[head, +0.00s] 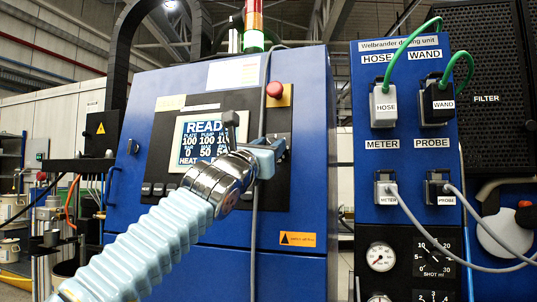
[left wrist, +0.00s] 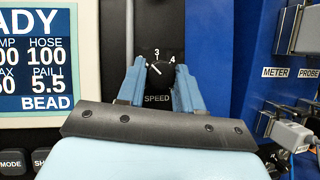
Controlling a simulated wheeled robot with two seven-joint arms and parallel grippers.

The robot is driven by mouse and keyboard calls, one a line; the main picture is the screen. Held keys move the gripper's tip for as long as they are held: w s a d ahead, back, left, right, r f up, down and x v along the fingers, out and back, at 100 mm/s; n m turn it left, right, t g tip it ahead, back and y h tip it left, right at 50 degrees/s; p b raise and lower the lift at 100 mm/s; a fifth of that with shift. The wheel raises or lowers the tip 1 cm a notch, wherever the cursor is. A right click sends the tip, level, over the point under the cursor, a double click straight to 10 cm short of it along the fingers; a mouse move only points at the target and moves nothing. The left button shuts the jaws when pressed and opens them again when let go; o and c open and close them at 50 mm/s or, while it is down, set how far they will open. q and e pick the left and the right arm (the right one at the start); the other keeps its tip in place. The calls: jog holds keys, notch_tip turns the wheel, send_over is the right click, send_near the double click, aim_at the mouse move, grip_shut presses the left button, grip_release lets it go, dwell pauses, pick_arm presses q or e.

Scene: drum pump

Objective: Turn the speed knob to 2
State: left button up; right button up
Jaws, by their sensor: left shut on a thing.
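The speed knob (left wrist: 160,73) is a black dial with a white pointer line, above the word SPEED, in the left wrist view. The pointer slants to the upper left, left of the 3. The marks 3 and 4 show; any lower marks are hidden by my left finger and the knob. My left gripper (left wrist: 159,84) has its blue fingers closed on both sides of the knob. In the head view my left gripper (head: 270,152) is at the blue cabinet's control panel and hides the knob. My right gripper is in neither view.
The display (head: 203,139) is left of the knob, with buttons (left wrist: 12,163) below it. A red push button (head: 275,90) sits above. To the right, the drum unit panel (head: 409,60) carries plugged HOSE, WAND, METER and PROBE connectors with looping cables.

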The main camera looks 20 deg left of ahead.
pick_arm(q)
jog(key=shift+d+f, duration=0.1)
jog(key=o, duration=1)
jog(key=shift+s, duration=0.1)
jog(key=b+v, duration=0.6)
jog(key=v, duration=0.7)
jog(key=shift+s, duration=0.25)
jog(key=shift+f, duration=0.1)
